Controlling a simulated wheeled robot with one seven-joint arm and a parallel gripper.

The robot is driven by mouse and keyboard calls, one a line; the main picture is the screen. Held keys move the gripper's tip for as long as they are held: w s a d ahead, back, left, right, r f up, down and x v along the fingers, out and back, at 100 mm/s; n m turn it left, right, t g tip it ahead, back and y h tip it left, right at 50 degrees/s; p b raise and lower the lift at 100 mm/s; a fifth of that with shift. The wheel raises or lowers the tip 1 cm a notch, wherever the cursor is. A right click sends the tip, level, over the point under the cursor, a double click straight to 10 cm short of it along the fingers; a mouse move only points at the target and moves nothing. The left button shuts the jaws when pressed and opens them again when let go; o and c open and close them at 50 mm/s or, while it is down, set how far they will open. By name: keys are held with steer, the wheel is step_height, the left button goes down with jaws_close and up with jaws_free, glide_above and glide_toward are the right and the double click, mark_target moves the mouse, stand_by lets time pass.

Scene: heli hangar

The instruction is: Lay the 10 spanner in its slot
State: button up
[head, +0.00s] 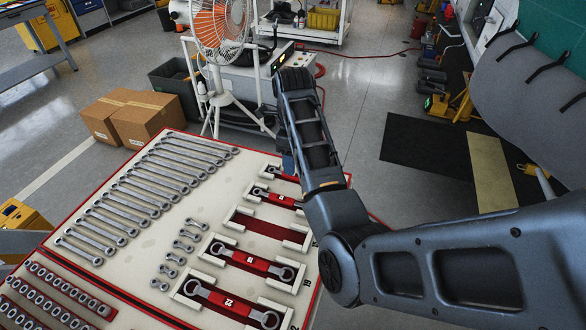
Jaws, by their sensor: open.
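I cannot pick out the 10 spanner by any readable mark. A cream board with a red edge (148,237) bears a row of slots on its right side. The nearest slot holds a spanner with a red middle marked 22 (228,302). The slot behind it also holds a red-middled spanner (250,262). The middle slot (266,228) shows bare red between white end blocks. A further slot holds another spanner (272,198). My gripper's fingers are hidden behind my forearm.
Several silver spanners (147,192) lie in a slanting row on the board's left, with short ones (182,246) in the middle. Socket rails (68,290) lie at the near left. Cardboard boxes (147,117) and a fan (215,25) stand beyond the board.

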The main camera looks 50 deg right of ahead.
step_height(320, 180, up, 8)
steer(key=p, duration=0.3)
steer(key=shift+s, duration=0.1)
